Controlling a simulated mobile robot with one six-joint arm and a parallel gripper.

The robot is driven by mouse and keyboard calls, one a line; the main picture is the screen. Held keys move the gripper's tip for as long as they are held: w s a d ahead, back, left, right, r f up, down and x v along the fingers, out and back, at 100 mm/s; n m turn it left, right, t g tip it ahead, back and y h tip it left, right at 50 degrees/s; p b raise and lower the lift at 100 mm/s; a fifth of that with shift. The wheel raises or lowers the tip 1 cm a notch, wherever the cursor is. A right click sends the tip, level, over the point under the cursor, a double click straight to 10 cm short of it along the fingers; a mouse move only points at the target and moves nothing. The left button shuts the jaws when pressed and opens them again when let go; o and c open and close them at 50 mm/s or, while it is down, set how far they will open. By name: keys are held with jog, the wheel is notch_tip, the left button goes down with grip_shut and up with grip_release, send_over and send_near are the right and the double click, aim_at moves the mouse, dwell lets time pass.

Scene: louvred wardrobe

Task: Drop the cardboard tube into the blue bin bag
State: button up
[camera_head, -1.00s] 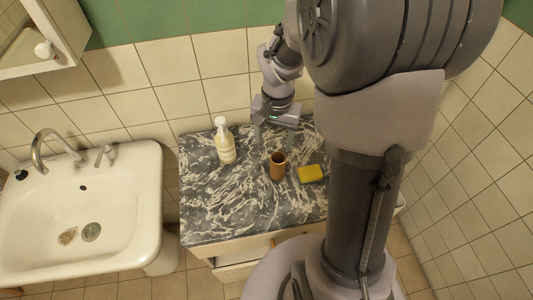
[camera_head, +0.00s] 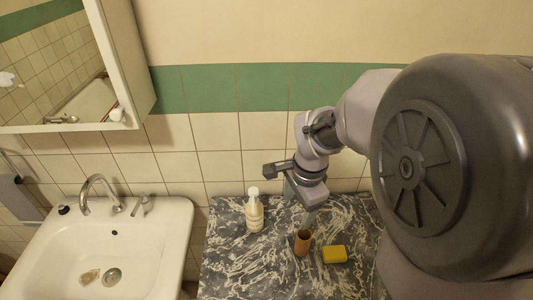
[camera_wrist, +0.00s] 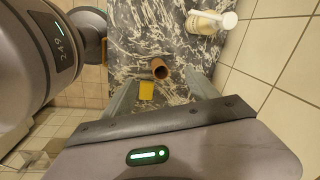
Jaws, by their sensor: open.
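The cardboard tube (camera_head: 302,242) is a short brown open-ended cylinder standing upright on the dark marbled counter (camera_head: 245,270). In the wrist view the tube (camera_wrist: 160,69) shows beyond my fingers, its dark opening facing the camera. My gripper (camera_head: 304,205) is open and empty, just behind and above the tube in the head view. In the wrist view my gripper (camera_wrist: 160,84) has its two grey fingers spread, one to each side of the tube's line, with the tube apart from them. No blue bin bag is visible in any view.
A yellow sponge-like block (camera_head: 334,254) lies right of the tube. A cream pump bottle (camera_head: 254,212) stands to its left. A white sink (camera_head: 60,250) is left of the counter. The tiled wall (camera_head: 225,165) is close behind. Bare counter lies in front of the bottle.

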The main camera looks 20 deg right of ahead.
aim_at(302, 245)
jog(key=d+f+m+b, duration=0.1)
jog(key=f, duration=0.5)
jog(key=w+d+f+m+g+b, duration=0.1)
jog(key=d+f+m, duration=0.1)
jog(key=f, duration=0.4)
jog(key=d+f+m+b, duration=0.1)
jog(key=d+f, duration=0.1)
jog(key=f, duration=0.5)
jog(key=shift+w+g, duration=0.25)
jog(key=shift+g, duration=0.05)
jog(key=f+b, duration=0.1)
jog(key=f, duration=0.3)
jog(key=w+f+b, duration=0.1)
jog(key=f, duration=0.1)
jog(key=shift+f+b, duration=0.15)
jog(key=shift+b, duration=0.2)
jog(key=shift+s, duration=0.1)
jog(key=shift+c, duration=0.8)
jog(key=shift+r, duration=0.2)
grip_shut()
